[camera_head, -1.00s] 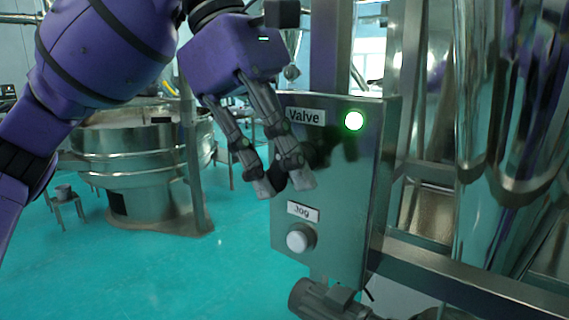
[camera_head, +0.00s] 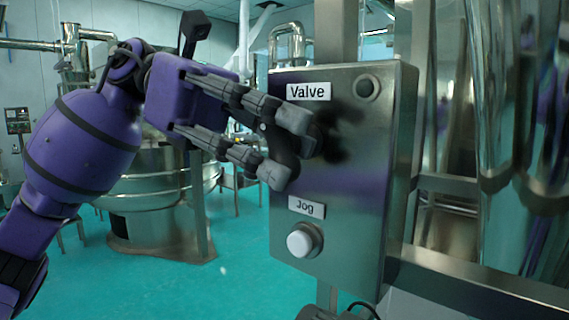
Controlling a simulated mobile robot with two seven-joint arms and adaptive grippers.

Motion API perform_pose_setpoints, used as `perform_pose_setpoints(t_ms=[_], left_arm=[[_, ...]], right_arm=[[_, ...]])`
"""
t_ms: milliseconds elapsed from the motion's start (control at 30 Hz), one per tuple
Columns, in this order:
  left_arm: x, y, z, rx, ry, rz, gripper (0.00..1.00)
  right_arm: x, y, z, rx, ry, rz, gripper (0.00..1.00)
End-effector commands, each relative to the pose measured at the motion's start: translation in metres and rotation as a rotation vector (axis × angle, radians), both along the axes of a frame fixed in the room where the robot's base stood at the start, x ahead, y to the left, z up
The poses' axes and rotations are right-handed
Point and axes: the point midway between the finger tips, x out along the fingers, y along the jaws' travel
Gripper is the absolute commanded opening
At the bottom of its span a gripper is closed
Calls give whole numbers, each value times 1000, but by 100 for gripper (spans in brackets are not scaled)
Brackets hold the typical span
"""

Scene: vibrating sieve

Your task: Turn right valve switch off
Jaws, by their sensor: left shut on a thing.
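The steel control box (camera_head: 352,220) carries a label reading "Valve" (camera_head: 308,92). The black valve switch (camera_head: 283,148) sits below that label and is partly hidden by my fingers. My left gripper (camera_head: 286,143) reaches in from the left and is shut on the switch, one finger above and one below. The round indicator lamp (camera_head: 367,87) at the upper right of the box is dark. My right gripper is not in view.
A white button (camera_head: 304,240) under a "Jog" label (camera_head: 306,208) is low on the box. Shiny steel tubes and frame rails (camera_head: 480,290) stand close on the right. A round sieve machine (camera_head: 150,205) is behind my left arm. Green floor is open at lower left.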

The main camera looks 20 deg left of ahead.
Motion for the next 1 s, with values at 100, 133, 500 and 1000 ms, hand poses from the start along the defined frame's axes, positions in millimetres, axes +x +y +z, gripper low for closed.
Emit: perform_pose_setpoints(t_ms=[100, 133, 500, 1000], left_arm=[[2, 1, -3, -74, 27, 0, 0], [1, 1, -3, -90, 32, 2, 0], [1, 1, 1, -197, 69, 1, 0], [1, 1, 2, -207, 71, 1, 22]], right_arm=[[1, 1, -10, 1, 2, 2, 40], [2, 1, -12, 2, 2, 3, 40], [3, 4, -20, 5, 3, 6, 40], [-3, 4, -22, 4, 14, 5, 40]])
